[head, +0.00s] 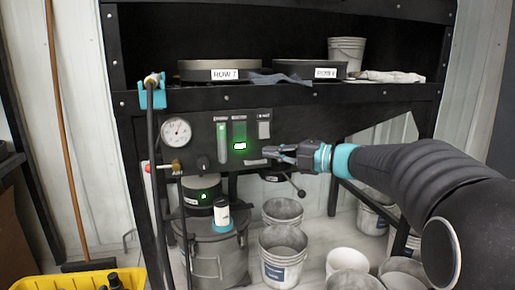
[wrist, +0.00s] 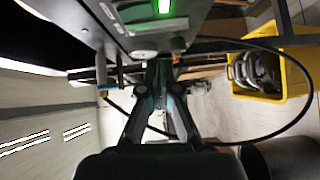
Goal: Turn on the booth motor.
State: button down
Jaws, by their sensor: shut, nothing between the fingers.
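The booth's dark control panel (head: 250,115) is in the middle of the head view. It carries a tube-like gauge (head: 222,143), a glowing green display (head: 240,146) and a small pale switch-like part (head: 264,129). Their labels are too small to read, so I cannot tell which is the motor control. My gripper (head: 268,152) is shut and empty at the panel's lower right, just below the pale part. Whether it touches the panel is unclear. In the wrist view, the fingers (wrist: 160,70) meet just below the panel edge, near the green light (wrist: 164,6).
A hose (head: 155,130) hangs at the left post. A shelf above holds pans (head: 222,65). Several buckets (head: 283,245) stand below. A yellow bin (wrist: 290,75) is on the floor.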

jog(key=shift+f+v, duration=0.15)
jog(key=shift+v, duration=0.8)
jog(key=shift+f+v, duration=0.1)
jog(key=shift+v, duration=0.9)
